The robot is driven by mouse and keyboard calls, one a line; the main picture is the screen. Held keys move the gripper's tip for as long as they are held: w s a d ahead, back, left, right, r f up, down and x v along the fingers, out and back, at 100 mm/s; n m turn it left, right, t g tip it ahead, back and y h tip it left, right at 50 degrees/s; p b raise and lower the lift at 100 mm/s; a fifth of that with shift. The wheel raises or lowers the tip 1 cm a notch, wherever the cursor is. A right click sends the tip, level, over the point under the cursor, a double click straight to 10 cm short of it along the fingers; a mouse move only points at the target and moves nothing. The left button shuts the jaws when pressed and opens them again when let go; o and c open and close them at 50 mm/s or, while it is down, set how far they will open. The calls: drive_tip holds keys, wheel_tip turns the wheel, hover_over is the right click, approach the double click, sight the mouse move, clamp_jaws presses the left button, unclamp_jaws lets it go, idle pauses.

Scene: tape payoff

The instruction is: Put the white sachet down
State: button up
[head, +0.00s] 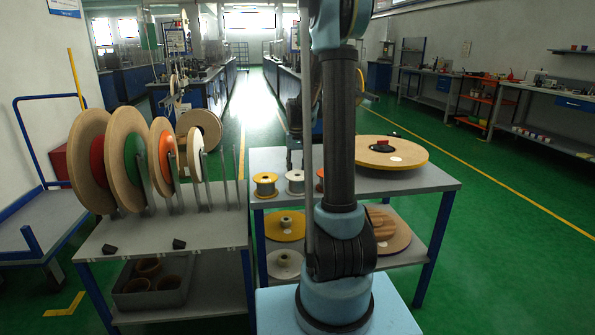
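No white sachet can be made out for certain. A small flat white patch (396,158) lies on the big wooden-faced reel (360,154) with a yellow rim, beside its dark hub (383,146); I cannot tell whether it is the sachet or a label. My arm rises through the middle of the view and leaves at the top. Dark and grey parts behind it, above the table, seem to be my gripper (293,130). They are mostly hidden by the arm, so its fingers and anything in them cannot be made out.
The reel lies on a grey table (434,178) with small spools (265,185) at its left; more reels lie on the lower shelf. A left rack (210,232) holds several upright reels, two small black blocks and a bin (150,297) below. Green floor is free at right.

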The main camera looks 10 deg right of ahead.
drive_tip(key=shift+f, duration=0.1)
drive_tip(key=o, duration=1)
drive_tip(key=shift+c, duration=0.2)
drive_tip(key=shift+o, duration=0.2)
